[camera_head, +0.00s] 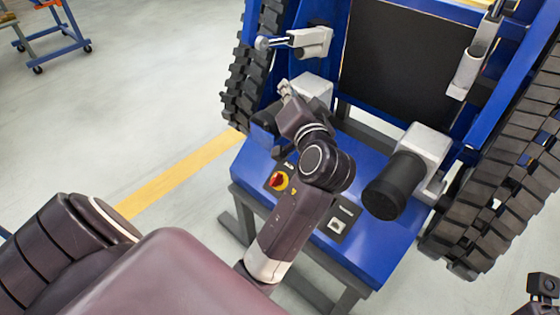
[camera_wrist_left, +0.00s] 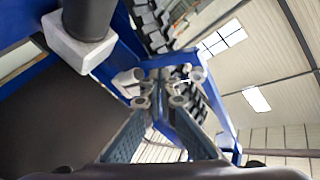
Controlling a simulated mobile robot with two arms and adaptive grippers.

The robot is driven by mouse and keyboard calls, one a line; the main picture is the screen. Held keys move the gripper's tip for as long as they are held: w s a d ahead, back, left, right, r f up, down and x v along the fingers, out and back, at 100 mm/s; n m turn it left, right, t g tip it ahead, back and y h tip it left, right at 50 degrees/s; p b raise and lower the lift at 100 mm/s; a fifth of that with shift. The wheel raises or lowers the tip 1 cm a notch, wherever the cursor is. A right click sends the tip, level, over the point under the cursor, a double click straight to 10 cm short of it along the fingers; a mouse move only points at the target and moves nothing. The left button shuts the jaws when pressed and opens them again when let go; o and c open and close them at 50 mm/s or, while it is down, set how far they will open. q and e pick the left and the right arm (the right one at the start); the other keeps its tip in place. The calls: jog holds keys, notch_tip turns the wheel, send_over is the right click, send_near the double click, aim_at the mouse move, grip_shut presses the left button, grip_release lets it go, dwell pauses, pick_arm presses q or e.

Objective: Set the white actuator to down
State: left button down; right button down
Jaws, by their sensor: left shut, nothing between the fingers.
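A white-grey actuator (camera_head: 312,41) is mounted on the blue frame at the top. A thin rod with a rounded end points left from it. A second pale cylinder (camera_head: 468,73) hangs slanted on the frame's right side; I cannot tell which of the two the task means. My left gripper (camera_head: 286,90) is below the first actuator, in front of a white housing, apart from the rod. Its fingers (camera_wrist_left: 165,95) are shut and empty, with pale fittings beyond them in the left wrist view.
Black tracks (camera_head: 247,85) and (camera_head: 510,150) flank the blue frame. A white housing with a black cylinder (camera_head: 395,187) juts out right of my left arm. The blue base (camera_head: 375,250) carries a red knob (camera_head: 279,181). Open floor lies left.

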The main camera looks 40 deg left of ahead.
pick_arm(q)
jog(key=s+d+f+m+g+h, duration=0.1)
jog(key=s+d+f+h, duration=0.1)
jog(key=f, duration=0.8)
jog(key=s+d+f+m+g+h, duration=0.1)
jog(key=s+f+h, duration=0.3)
jog(key=f, duration=0.5)
jog(key=shift+s+d+f+h, duration=0.4)
jog(key=shift+s+d, duration=0.45)
jog(key=shift+s, duration=0.2)
